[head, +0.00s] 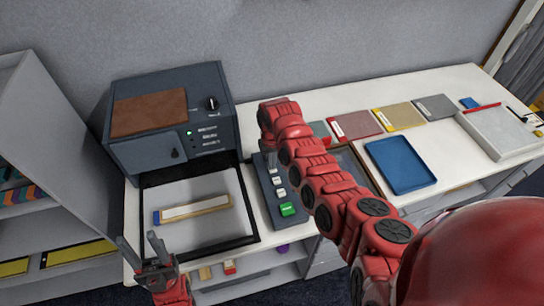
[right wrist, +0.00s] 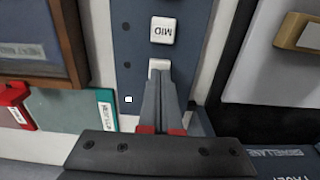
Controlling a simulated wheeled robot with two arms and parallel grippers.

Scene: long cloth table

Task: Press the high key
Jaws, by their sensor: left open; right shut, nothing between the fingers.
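A dark blue key panel (head: 265,185) lies on the table with several pale keys and a green key (head: 287,209). In the right wrist view, one white key reads MID (right wrist: 162,30), upside down. Another white key (right wrist: 159,64) lies at my right fingertips, partly covered by them; its label is hidden. My right gripper (right wrist: 160,82) is shut and empty, over the panel; I cannot tell whether it touches that key. In the head view it is hidden behind my red arm. My left gripper (head: 139,238) is open and empty at the table's front left edge.
A dark machine (head: 170,115) stands at the back left. In front of it a black-framed tray (head: 200,240) holds a wooden bar (head: 192,209). A blue tray (head: 400,165) and several coloured cards lie to the right. A small white light (right wrist: 128,99) shows on the panel.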

